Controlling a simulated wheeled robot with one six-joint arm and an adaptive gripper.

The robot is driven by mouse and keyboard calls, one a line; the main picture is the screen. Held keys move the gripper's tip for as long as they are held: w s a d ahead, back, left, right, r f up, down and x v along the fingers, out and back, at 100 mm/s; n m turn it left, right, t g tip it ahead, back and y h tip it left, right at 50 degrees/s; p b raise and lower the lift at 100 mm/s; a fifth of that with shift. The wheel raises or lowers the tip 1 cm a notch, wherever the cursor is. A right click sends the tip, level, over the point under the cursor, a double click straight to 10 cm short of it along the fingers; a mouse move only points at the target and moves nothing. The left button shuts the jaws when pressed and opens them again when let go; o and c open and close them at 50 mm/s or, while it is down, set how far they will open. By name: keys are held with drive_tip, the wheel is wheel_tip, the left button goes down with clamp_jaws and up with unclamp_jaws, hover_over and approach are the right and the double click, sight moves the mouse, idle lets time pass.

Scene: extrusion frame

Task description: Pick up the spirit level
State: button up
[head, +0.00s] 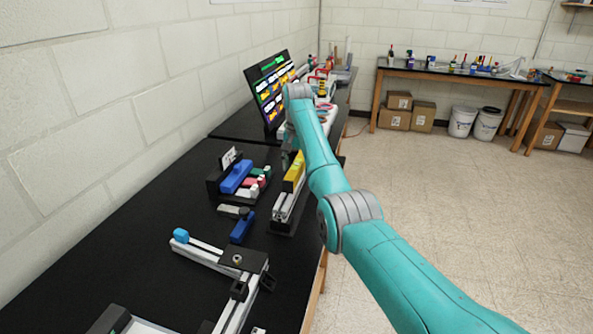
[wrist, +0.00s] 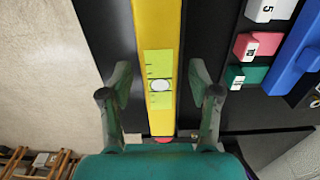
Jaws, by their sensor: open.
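The spirit level is a long yellow bar with a red end. In the head view the spirit level (head: 294,172) lies in a dark holder near the table's right edge, partly hidden by my arm. In the wrist view the spirit level (wrist: 157,45) runs from the top edge down between my fingers, with its pale green vial window in the middle. My gripper (wrist: 160,88) is open, one finger on each side of the level, with a gap on both sides. I cannot tell how far the fingertips are above it. The gripper is mostly hidden in the head view.
A black rack (head: 222,186) with a blue block and several small coloured blocks stands left of the level. An aluminium extrusion frame (head: 213,256) lies nearer on the black table (head: 120,225). A tilted screen (head: 270,85) stands behind. The floor lies beyond the table's right edge.

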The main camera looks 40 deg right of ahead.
clamp_jaws()
